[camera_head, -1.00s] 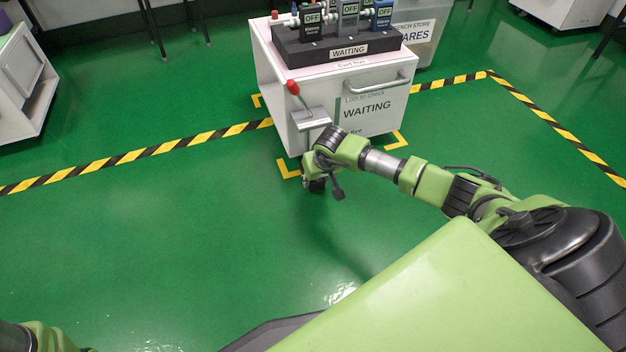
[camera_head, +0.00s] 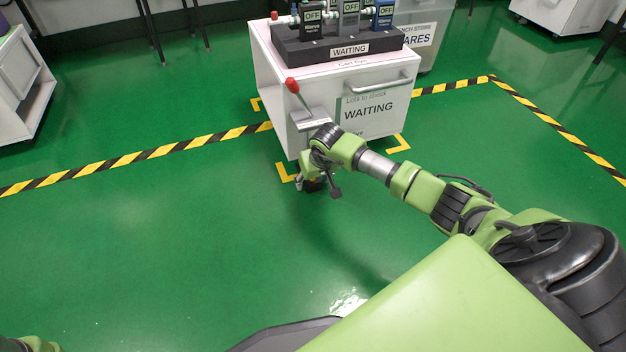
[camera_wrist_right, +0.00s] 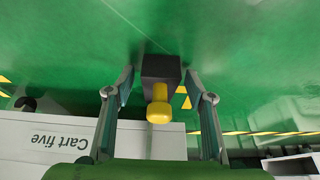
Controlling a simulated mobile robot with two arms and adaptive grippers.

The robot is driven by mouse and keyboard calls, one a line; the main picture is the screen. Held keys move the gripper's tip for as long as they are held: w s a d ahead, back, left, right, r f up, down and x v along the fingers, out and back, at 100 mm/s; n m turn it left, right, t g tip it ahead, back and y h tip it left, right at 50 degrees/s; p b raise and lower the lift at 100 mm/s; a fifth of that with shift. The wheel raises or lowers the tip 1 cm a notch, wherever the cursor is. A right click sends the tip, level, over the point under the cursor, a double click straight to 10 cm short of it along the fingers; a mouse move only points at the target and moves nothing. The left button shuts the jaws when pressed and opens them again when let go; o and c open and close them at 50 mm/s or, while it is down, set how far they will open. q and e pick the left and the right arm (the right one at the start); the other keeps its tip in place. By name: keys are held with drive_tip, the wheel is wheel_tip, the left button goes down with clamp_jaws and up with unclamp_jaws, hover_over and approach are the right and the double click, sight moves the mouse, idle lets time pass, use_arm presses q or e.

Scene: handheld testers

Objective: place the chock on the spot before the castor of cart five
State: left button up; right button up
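The chock (camera_wrist_right: 161,68) is a dark block with a yellow knob (camera_wrist_right: 159,112). In the right wrist view it lies between the fingers of my right gripper (camera_wrist_right: 160,80), with a visible gap on each side. In the head view this gripper (camera_head: 312,184) is low by the near bottom corner of cart five (camera_head: 280,95), and the chock there is hard to tell from it. Cart five also shows upside down in the wrist view (camera_wrist_right: 30,140). The near castor is mostly hidden behind my gripper in the head view.
A yellow corner mark (camera_head: 285,172) lies on the floor by the cart's near corner, another (camera_head: 399,144) to its right. A red-knobbed lever (camera_head: 292,86) stands on the cart's side. Black-yellow tape (camera_head: 130,159) crosses the floor.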

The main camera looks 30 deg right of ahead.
drive_tip(key=shift+s+r+p, duration=0.1)
drive_tip(key=shift+r+p, duration=0.35)
drive_tip(key=shift+r, duration=0.05)
drive_tip(key=p+v, duration=0.7)
drive_tip(key=v, duration=0.4)
drive_tip(key=shift+p, duration=0.3)
drive_tip(key=shift+s+r, duration=0.1)
